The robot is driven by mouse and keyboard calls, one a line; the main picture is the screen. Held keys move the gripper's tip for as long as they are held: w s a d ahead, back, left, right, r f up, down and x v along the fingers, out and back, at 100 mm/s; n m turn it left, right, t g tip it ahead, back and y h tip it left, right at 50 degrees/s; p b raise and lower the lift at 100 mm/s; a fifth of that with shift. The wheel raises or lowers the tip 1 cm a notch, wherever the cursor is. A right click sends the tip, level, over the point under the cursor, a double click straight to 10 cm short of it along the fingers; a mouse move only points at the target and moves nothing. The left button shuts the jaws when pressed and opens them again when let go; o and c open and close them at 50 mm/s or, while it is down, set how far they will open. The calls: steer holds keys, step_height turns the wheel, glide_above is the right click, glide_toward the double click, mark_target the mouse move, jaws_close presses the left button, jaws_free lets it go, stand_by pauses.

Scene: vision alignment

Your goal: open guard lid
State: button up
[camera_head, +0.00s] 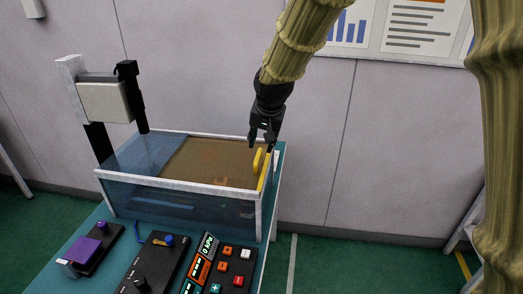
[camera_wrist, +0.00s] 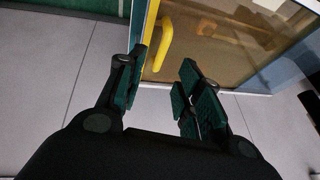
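The guard lid (camera_head: 205,158) is a brown-tinted see-through panel lying closed over the right part of a clear guard box with white edges. It also shows in the wrist view (camera_wrist: 215,45). A yellow handle (camera_head: 257,161) stands on a yellow strip at the lid's right end; in the wrist view the handle (camera_wrist: 163,45) is at the upper middle. My gripper (camera_head: 264,146) is just above the handle. In the wrist view its two green-padded fingers (camera_wrist: 160,85) are apart, with nothing between the pads. The handle is beyond the fingertips, near the left one.
A camera unit on a post (camera_head: 103,100) stands at the box's back left. On the teal table (camera_head: 140,238) in front are a purple block on a black stand (camera_head: 88,248), a black control box (camera_head: 152,265) and a button panel (camera_head: 228,268). The wall is behind; floor is free to the right.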

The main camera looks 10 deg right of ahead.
mark_target(259, 155)
steer(key=x, duration=0.4)
steer(key=w+x, duration=0.1)
steer(key=x, duration=0.1)
steer(key=shift+r+p, duration=0.3)
steer(key=shift+p, duration=0.05)
steer(key=shift+f, duration=0.3)
steer(key=shift+s+f, duration=0.1)
steer(key=shift+f, duration=0.05)
steer(key=shift+f+p, duration=0.25)
steer(key=shift+p, duration=0.05)
steer(key=shift+x, duration=1.1)
steer(key=shift+r, duration=0.25)
steer(key=shift+f, duration=0.15)
steer(key=c, duration=0.4)
jaws_close()
steer(key=shift+d, duration=0.1)
